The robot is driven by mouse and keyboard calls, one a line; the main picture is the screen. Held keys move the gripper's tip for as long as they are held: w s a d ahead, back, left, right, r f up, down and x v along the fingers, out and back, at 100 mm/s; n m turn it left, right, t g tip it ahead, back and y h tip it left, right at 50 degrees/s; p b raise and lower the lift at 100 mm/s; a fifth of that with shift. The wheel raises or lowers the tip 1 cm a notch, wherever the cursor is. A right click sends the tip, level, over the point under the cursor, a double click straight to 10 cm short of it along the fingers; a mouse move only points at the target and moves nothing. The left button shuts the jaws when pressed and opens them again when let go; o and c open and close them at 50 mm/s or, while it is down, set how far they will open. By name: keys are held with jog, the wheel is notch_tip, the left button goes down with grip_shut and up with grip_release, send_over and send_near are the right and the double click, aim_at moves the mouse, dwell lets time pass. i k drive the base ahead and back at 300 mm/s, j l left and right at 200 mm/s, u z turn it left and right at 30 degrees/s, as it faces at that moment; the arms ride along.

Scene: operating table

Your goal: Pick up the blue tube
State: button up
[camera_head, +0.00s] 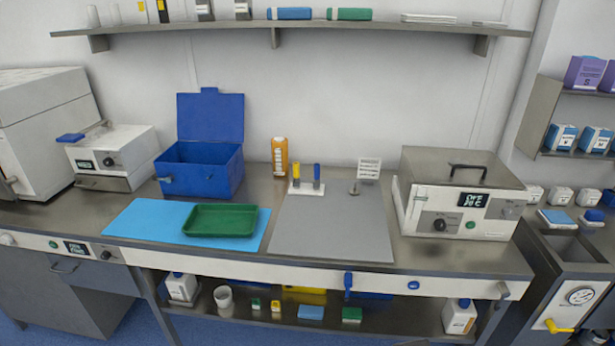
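A small upright blue piece (317,172), which looks like the blue tube, stands in a low white holder (306,188) at the back of the grey mat (332,226). A yellow upright piece (296,171) stands in the same holder, to its left. They are too small to make out in detail. My gripper is not in view.
An orange bottle (280,157) stands just left of the holder, and a white rack (369,169) stands to its right. An open blue box (200,172), a green tray (221,220) on a light blue mat (140,219) and a lidded bath (459,211) flank it. The grey mat's front is clear.

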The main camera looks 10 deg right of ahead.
aim_at(316, 167)
jog(key=i+j, duration=0.25)
jog(key=i, duration=0.2)
jog(key=i+j, duration=0.25)
jog(key=i, duration=0.15)
jog(key=i+j, duration=0.25)
jog(key=i, duration=0.2)
jog(key=i+j, duration=0.3)
jog(key=i+l, duration=0.05)
jog(key=i, duration=0.05)
